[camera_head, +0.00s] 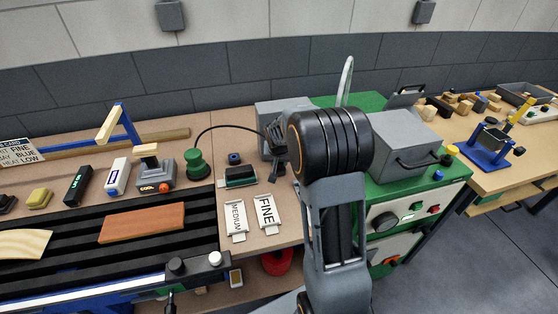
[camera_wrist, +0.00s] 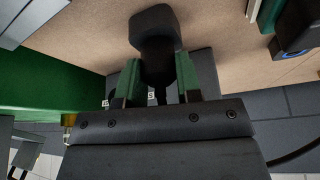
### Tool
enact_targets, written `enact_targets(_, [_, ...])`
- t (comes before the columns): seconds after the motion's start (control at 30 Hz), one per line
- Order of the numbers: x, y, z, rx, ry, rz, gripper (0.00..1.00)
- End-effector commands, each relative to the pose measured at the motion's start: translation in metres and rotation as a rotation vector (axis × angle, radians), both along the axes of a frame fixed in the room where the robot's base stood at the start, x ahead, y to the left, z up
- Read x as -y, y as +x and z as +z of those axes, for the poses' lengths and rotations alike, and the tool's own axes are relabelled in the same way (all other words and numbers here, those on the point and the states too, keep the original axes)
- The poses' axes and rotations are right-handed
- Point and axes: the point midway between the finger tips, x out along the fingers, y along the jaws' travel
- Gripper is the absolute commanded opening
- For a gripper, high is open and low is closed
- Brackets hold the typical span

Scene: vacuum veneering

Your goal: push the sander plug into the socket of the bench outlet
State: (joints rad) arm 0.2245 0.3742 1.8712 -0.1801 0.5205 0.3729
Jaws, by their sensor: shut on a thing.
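My gripper (camera_wrist: 158,85) has its green fingers closed on a dark plug (camera_wrist: 156,28) in the wrist view. In the head view my gripper (camera_head: 276,140) is partly hidden by my own dark arm. The green sander (camera_head: 195,163) stands upright on the bench, and its black cable (camera_head: 228,127) arcs up to my gripper. A grey box (camera_head: 268,110) stands right behind the gripper; it may be the bench outlet. A grey surface (camera_wrist: 205,62) shows beyond the plug in the wrist view. No socket opening is visible, and I cannot tell whether the plug touches the box.
MEDIUM (camera_head: 236,221) and FINE (camera_head: 266,214) packets lie in front on the bench. A dark green block (camera_head: 240,176) lies next to the sander. A green machine with a grey lidded box (camera_head: 405,145) stands close on the right. A slatted black table (camera_head: 60,235) fills the left.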

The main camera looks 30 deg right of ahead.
Motion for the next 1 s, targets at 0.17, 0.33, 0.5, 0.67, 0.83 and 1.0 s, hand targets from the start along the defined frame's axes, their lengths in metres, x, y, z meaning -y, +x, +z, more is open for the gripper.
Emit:
enact_targets(0.17, [0.0,0.0,0.0,0.0,0.0,0.0,0.47])
enact_targets(0.33, [0.0,0.0,0.0,0.0,0.0,0.0,0.62])
enact_targets(0.5, [0.0,0.0,0.0,0.0,0.0,0.0,0.62])
enact_targets(0.67, [-0.001,-0.002,0.007,0.003,0.0,0.0,0.62])
enact_targets(0.83, [-0.006,-0.011,0.033,0.006,-0.001,0.001,0.62])
enact_targets(1.0, [-0.012,-0.023,0.066,0.006,-0.001,0.001,0.62])
